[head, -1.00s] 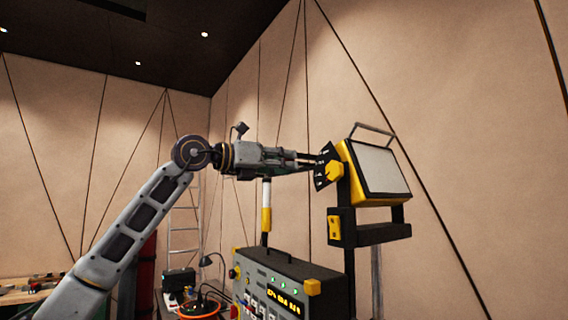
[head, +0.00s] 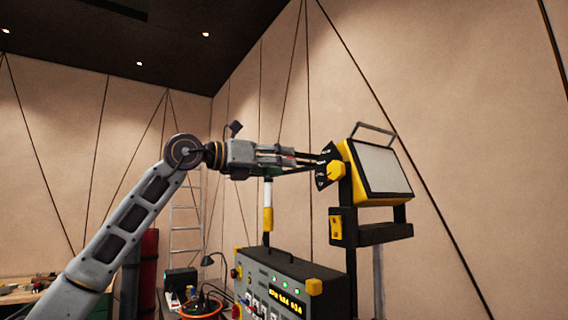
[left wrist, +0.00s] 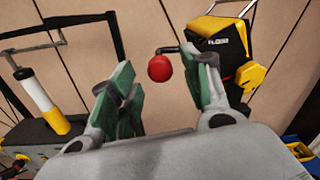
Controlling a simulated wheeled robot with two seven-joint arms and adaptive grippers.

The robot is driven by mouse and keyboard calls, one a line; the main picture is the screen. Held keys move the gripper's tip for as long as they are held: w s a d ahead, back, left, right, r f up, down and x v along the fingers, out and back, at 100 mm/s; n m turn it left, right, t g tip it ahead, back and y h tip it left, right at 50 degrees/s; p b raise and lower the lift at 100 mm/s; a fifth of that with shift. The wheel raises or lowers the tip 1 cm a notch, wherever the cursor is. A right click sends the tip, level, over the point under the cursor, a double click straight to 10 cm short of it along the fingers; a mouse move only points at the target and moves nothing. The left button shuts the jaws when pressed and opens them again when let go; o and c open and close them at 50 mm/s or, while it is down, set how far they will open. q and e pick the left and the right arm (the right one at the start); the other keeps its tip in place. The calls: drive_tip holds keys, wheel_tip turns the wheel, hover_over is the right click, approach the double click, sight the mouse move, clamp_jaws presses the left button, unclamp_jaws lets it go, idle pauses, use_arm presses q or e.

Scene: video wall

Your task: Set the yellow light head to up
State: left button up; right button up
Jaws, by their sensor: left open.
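The yellow light head (head: 346,160) has a pale front panel facing right and a wire handle on top. It sits on a black bracket on a post. A yellow knob (head: 337,172) and a black marked plate are on its left side. In the left wrist view the light head (left wrist: 217,27) is at upper right, with a black lever ending in a red ball (left wrist: 160,68). My left gripper (head: 314,163) is open beside the light head. In the left wrist view its green-padded fingers (left wrist: 158,82) stand either side of the red ball, apart from it. My right gripper is not seen.
A control box (head: 285,266) with lit buttons and a yellow display stands below. A ladder (head: 186,215) and a red cylinder (head: 148,270) are at the back left. The space right of the light head is clear.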

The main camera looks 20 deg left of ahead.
use_arm(q)
drive_tip(key=v, duration=1)
drive_tip(key=shift+a, duration=0.1)
idle(0.4)
